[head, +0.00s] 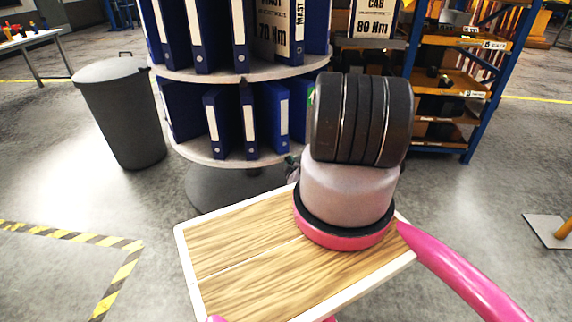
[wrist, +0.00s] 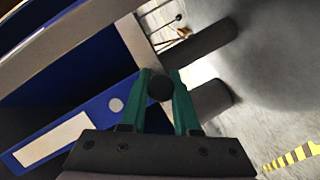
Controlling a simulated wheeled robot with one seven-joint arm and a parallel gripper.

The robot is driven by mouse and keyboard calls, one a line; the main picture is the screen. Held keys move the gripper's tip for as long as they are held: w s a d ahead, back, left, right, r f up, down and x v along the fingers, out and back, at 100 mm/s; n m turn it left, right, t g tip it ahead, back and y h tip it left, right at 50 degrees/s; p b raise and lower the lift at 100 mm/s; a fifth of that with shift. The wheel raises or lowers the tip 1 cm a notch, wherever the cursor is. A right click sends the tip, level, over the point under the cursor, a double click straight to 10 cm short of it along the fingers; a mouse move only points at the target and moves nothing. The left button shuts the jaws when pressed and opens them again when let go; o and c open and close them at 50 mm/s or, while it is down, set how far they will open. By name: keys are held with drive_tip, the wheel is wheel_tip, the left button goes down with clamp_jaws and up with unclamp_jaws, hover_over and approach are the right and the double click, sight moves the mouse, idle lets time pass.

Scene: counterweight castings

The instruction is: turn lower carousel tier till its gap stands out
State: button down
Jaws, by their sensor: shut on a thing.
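The carousel's lower tier (head: 220,161) is a pale round shelf bearing several blue binders (head: 248,122), with small spaces between them. The right part of the tier is hidden behind my arm, so I cannot make out its gap for certain. In the wrist view my gripper (wrist: 160,88) has its green fingers shut on a dark round knob (wrist: 159,89). A blue binder (wrist: 85,122) with a white label lies close to the left of the fingers. In the head view my arm hides most of the gripper.
The upper tier (head: 240,72) holds more binders and torque signs. A grey bin (head: 120,110) stands left of the carousel. A blue-framed shelf rack (head: 450,85) stands behind to the right. The floor at left is open, with yellow-black tape (head: 118,270).

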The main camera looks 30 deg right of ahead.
drive_tip(key=shift+n+y, duration=0.5)
drive_tip(key=shift+y, duration=0.2)
drive_tip(key=d, duration=0.4)
drive_tip(key=shift+w+d, duration=0.25)
drive_tip(key=shift+d, duration=0.1)
drive_tip(key=c, duration=0.7)
unclamp_jaws()
drive_tip(key=shift+s+d, duration=0.1)
drive_tip(key=shift+o, duration=0.2)
